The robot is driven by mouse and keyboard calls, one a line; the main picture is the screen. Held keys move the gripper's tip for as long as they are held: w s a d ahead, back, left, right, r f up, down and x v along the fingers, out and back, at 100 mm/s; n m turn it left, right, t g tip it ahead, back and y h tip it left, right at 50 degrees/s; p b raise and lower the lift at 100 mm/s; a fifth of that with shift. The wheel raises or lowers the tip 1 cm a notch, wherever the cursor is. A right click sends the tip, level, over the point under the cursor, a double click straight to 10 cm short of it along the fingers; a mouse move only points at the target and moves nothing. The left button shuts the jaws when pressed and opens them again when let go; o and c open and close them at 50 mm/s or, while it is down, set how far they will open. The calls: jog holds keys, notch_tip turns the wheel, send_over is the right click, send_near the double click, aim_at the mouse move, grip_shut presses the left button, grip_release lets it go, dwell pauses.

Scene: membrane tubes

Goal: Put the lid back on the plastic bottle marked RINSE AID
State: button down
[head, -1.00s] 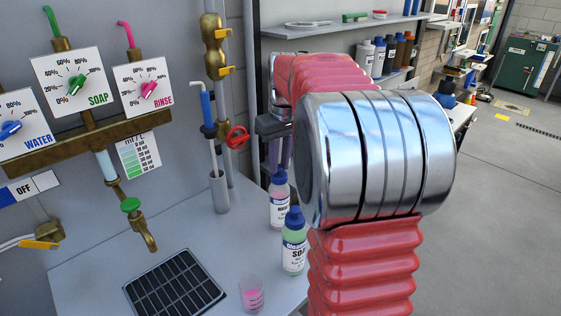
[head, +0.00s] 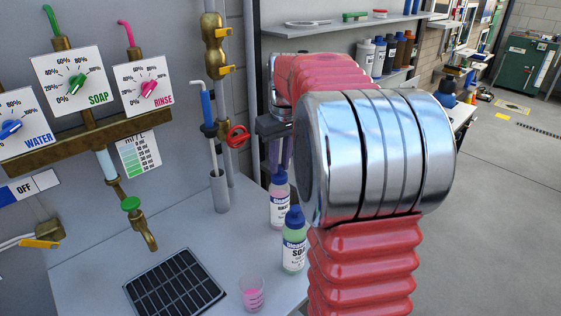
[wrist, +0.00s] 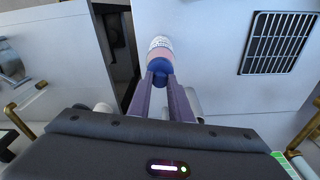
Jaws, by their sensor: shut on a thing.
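The RINSE AID bottle (head: 280,210), white-labelled with pink liquid, stands upright on the grey counter behind the soap bottle. Its blue lid (head: 279,177) shows at the bottle's top, just under my gripper (head: 279,155). In the wrist view the two purple fingers of my gripper (wrist: 161,82) are shut on the blue lid (wrist: 159,66). The bottle (wrist: 158,42) lies directly beyond the lid, in line with it. The lid appears to be at the bottle's mouth; I cannot tell whether it is fully seated. My arm hides part of the gripper in the head view.
A SOAP bottle (head: 293,246) with a blue lid stands close in front. A cup of pink liquid (head: 252,294) and a black drain grate (head: 175,284) are nearer. A grey tube holder (head: 219,192) stands left of the bottle. The counter's middle is clear.

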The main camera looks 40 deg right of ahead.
dwell(0.4)
jog(key=c, duration=1.5)
grip_release()
jog(key=shift+c, duration=0.2)
jog(key=shift+o, duration=0.3)
jog(key=o, duration=0.4)
jog(key=shift+o, duration=0.2)
jog(key=shift+r, duration=0.1)
jog(key=shift+r, duration=3.4)
jog(key=shift+c, duration=0.2)
grip_shut()
